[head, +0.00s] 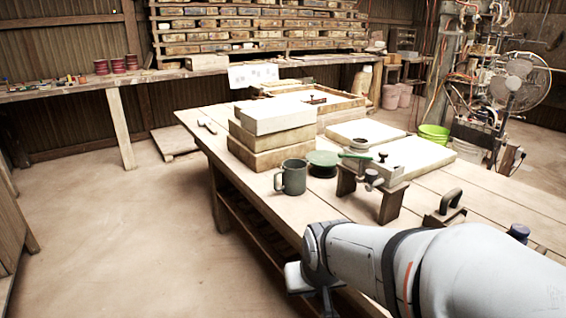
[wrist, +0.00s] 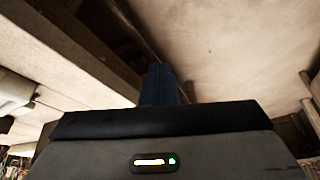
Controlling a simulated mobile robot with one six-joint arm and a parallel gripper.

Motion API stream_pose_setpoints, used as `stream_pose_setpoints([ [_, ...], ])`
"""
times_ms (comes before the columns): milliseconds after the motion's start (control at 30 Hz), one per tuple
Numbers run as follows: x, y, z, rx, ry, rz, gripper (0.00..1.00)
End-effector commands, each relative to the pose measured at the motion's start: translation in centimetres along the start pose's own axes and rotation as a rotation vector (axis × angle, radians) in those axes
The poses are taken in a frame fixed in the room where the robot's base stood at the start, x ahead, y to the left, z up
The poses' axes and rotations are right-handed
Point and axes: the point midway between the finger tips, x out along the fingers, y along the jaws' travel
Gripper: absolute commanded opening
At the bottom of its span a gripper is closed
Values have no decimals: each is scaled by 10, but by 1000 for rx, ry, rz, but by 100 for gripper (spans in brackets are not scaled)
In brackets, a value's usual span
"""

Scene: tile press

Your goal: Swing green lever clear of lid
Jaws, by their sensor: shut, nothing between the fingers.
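The green lever (head: 356,156) is a thin bar on the small press at the table's right-hand middle. It lies roughly level, beside a pale block-like slab (head: 418,155) with a dark knob on top. Which part is the lid, and whether the lever lies over it, I cannot tell at this size. My gripper (wrist: 160,82) shows in the wrist view with its dark fingers shut together and nothing between them. My arm reaches in at the lower right of the head view, well apart from the lever. The lever is not recognizable in the wrist view.
A dark green mug (head: 293,178) and a round green-topped tin (head: 322,160) stand left of the lever. Stacked blocks (head: 268,135) lie behind them. A dark-handled tool (head: 447,208) sits on the table (head: 300,205) to the right. Open floor (head: 120,235) lies left.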

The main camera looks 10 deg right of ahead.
Motion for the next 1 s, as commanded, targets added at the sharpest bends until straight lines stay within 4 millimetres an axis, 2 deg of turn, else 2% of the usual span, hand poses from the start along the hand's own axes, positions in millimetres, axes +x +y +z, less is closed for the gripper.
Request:
stream_pose_setpoints([
  [33,12,6,-16,19,77,7,0],
  [200,29,30,-79,70,390,39,0],
  [367,26,62,-128,112,685,100,0],
  [500,12,88,-158,135,938,154,0],
  [600,-2,104,-170,145,1095,196,0],
  [733,-19,119,-178,149,1250,240,0],
  [1000,-36,129,-182,148,1368,277,0],
])
